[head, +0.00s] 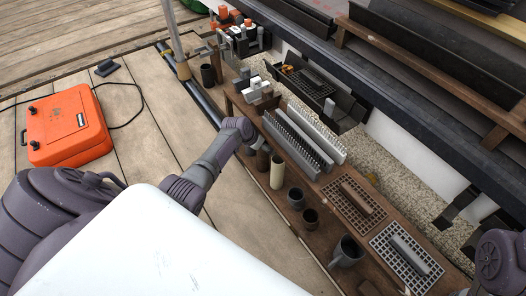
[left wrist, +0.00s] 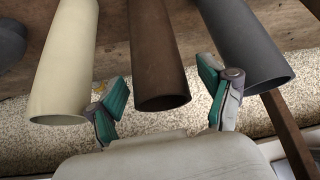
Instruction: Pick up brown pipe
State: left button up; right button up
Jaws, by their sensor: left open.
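The brown pipe (left wrist: 155,50) is in the middle of the left wrist view, with its open round end toward the camera. My left gripper (left wrist: 164,88) is open, one green-padded finger on each side of the pipe's end, and not closed on it. In the head view the brown pipe (head: 262,159) stands at the shelf's edge beside the end of my left arm, partly hidden by it. The left fingers are too small to make out there. My right gripper is not in view.
A cream pipe (left wrist: 66,62) and a dark grey pipe (left wrist: 245,45) flank the brown one closely. Dark cups (head: 296,198) and grid trays (head: 408,256) stand along the shelf. An orange case (head: 66,126) lies on the deck at left.

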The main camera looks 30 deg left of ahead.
pick_arm(q)
jog(key=c, duration=1.5)
